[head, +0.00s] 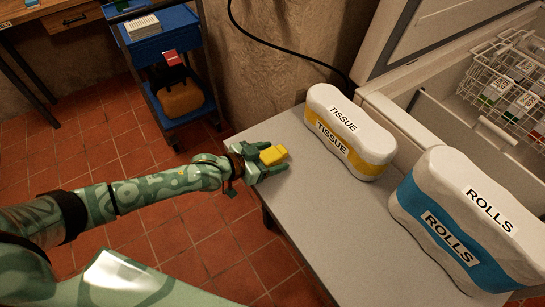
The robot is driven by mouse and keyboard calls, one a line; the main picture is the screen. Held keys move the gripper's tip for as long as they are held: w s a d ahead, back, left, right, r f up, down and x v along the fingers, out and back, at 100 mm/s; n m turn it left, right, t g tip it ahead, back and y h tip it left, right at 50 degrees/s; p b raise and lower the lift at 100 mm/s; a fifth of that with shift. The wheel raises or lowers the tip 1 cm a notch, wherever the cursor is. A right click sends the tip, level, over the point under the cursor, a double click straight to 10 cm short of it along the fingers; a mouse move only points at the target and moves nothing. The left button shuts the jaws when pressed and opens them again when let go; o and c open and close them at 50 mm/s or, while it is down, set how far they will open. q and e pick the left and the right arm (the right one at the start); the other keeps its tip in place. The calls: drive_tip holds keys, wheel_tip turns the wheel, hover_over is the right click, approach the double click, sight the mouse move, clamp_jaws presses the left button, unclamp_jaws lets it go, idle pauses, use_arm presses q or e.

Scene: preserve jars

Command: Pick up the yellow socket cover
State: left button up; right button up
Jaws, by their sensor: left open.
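The yellow socket cover (273,155) is a small yellow block near the left edge of the grey table. My left gripper (272,160) is at it, with its green fingers open and the cover between or just beyond them. I cannot tell whether the fingers touch the cover. The gripper hides part of the cover's near side. My right gripper is not in view.
A white and yellow tissue pack (352,118) stands right of the cover. A larger white and blue rolls pack (455,215) stands farther right. The grey table (325,215) is bare in front. A blue cart (165,45) stands behind on the tiled floor.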

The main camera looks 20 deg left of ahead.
sight(270, 154)
use_arm(q)
drive_tip(key=c, duration=1.2)
drive_tip(key=shift+o, duration=0.2)
drive_tip(key=shift+r, duration=0.1)
drive_tip(key=shift+r+p, duration=0.3)
drive_tip(key=shift+r, duration=0.2)
wheel_tip(270, 154, up, 3)
drive_tip(key=shift+f+p, duration=0.1)
drive_tip(key=shift+p, duration=0.6)
drive_tip(key=s+d+r+p, duration=0.4)
drive_tip(key=s+r+p, duration=0.3)
drive_tip(key=s, duration=0.6)
wheel_tip(270, 154, up, 2)
drive_tip(key=shift+s+r, duration=0.1)
drive_tip(key=shift+s, duration=0.2)
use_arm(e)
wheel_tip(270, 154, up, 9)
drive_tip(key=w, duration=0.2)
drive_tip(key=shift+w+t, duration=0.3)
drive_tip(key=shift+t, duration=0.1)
